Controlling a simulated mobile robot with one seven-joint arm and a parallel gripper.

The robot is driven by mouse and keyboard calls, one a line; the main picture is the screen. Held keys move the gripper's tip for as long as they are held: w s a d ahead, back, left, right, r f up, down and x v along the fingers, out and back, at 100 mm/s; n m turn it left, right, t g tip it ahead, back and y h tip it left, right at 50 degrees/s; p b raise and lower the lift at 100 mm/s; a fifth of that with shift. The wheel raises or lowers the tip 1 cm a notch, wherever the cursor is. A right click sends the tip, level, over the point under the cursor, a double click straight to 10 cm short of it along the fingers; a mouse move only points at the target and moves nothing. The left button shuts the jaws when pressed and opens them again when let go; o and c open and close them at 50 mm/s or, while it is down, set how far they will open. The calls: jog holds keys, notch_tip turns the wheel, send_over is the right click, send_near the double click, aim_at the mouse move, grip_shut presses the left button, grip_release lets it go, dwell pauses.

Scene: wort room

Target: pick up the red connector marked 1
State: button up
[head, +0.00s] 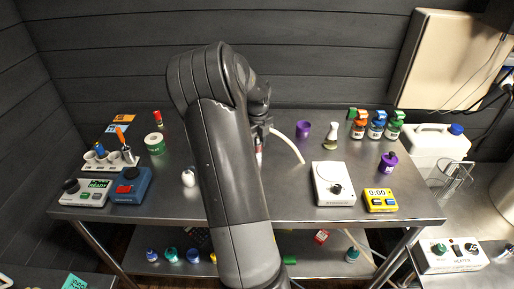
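My gripper (260,138) is over the middle of the steel table (340,150), mostly hidden behind my own arm. I cannot tell whether its fingers are open or shut. A small patch of red (258,149) shows just below the gripper, too small to identify. A pale curved hose (288,146) runs from beside the gripper to the right across the table. A small red and green item (157,118) stands at the back left. No marking 1 is readable on any red thing.
A white stirrer (333,184) and a yellow timer (380,200) stand at the right front. Colour-capped bottles (376,128) and a purple cup (303,129) are at the back.

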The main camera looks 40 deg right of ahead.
jog(key=c, duration=0.6)
